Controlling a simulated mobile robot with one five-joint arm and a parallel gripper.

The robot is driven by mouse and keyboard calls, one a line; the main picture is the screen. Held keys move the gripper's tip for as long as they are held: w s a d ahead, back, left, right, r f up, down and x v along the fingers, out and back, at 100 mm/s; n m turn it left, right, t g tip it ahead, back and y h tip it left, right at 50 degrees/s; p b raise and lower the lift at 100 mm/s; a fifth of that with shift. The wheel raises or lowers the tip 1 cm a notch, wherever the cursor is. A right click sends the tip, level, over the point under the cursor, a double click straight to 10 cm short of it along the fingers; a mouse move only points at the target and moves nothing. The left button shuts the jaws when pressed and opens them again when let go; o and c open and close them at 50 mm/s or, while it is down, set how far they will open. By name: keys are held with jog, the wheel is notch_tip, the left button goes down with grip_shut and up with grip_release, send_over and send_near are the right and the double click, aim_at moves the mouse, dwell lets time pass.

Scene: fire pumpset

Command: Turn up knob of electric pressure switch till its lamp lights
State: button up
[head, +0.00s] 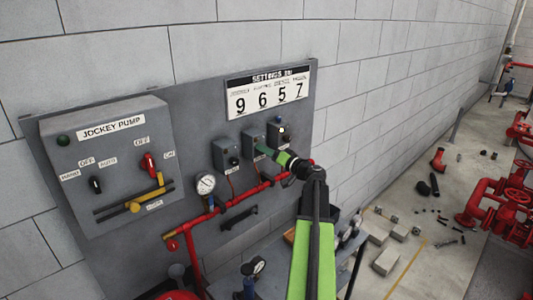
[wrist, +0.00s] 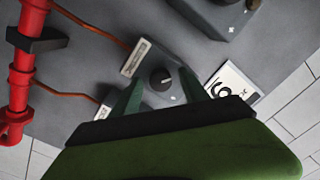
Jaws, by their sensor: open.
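Three small grey switch boxes stand in a row on the grey panel: left (head: 226,153), middle (head: 252,139) and right (head: 277,133). I cannot read their labels. A small bright white spot shows on the right box. My gripper (head: 264,150) reaches toward the middle and right boxes and partly covers them. In the wrist view, my gripper (wrist: 163,88) is open, its green fingers on either side of a box with a black round knob (wrist: 161,79). The knob bears a pale pointer mark. Contact cannot be told. A small pale spot (wrist: 173,97), possibly a lamp, sits beside the knob.
A sign with numbers 9 6 5 7 (head: 267,92) hangs above the boxes. A red pipe (head: 240,196) with a gauge (head: 205,184) runs below. The jockey pump box (head: 108,163) is at left. A dark table with items stands below; debris lies on the floor at right.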

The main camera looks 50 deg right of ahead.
jog(key=shift+c, duration=0.2)
grip_shut()
jog(key=shift+m, duration=0.5)
jog(key=shift+o, duration=0.2)
grip_release()
jog(key=s, duration=1.7)
jog(key=shift+s+a, duration=0.25)
